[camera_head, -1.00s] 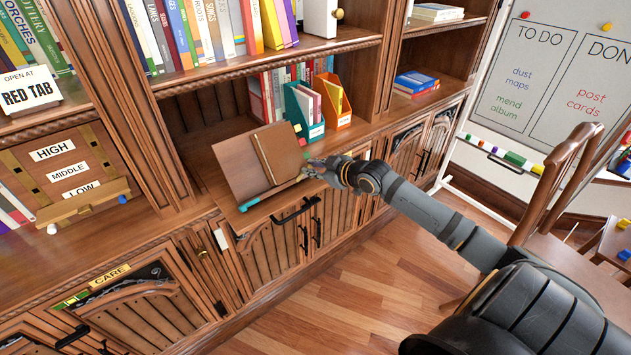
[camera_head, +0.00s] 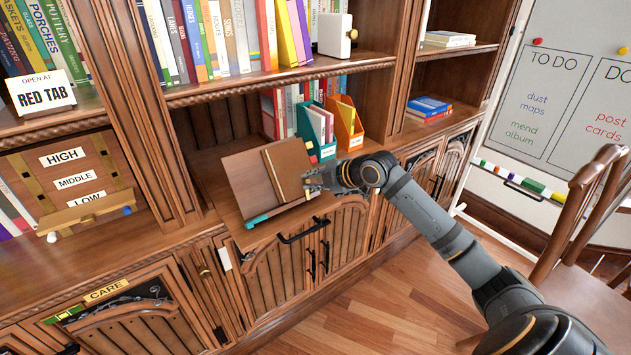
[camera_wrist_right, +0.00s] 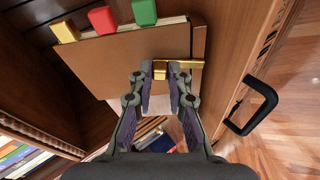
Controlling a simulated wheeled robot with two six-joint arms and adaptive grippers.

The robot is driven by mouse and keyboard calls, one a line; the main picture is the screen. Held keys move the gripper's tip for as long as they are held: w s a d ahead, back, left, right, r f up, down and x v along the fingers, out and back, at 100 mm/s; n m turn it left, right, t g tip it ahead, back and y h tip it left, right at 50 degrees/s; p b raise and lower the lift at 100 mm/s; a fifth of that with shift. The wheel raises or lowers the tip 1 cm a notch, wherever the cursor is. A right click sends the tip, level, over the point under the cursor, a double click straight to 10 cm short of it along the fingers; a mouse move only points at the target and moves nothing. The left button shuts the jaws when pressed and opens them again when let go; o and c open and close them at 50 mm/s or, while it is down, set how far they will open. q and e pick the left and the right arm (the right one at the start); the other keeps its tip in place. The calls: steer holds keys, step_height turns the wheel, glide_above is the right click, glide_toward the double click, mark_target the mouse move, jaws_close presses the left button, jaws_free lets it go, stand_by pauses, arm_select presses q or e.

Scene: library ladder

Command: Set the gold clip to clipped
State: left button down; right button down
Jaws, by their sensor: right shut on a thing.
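The gold clip (camera_wrist_right: 183,64) shows in the right wrist view at the edge of a brown book (camera_wrist_right: 120,65). In the head view the brown book (camera_head: 286,166) leans on a wooden stand (camera_head: 245,176), and my gripper hides the clip. My right gripper (camera_head: 311,183) is at the book's right edge. In the right wrist view my right gripper (camera_wrist_right: 160,70) has its fingertips on either side of part of the clip and is shut on it. Whether the clip is clipped cannot be told. My left gripper is not in view.
Teal (camera_head: 317,130) and orange (camera_head: 348,123) file holders stand behind. A wooden chair (camera_head: 590,210) is at the right. Open floor lies in front of the cabinets.

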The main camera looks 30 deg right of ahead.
mark_target(309, 198)
steer(key=shift+a+r+n, duration=0.1)
steer(key=shift+a+n, duration=0.3)
steer(key=shift+n, duration=0.6)
steer(key=c, duration=1.3)
jaws_free()
step_height(309, 198, up, 10)
steer(key=shift+f, duration=0.1)
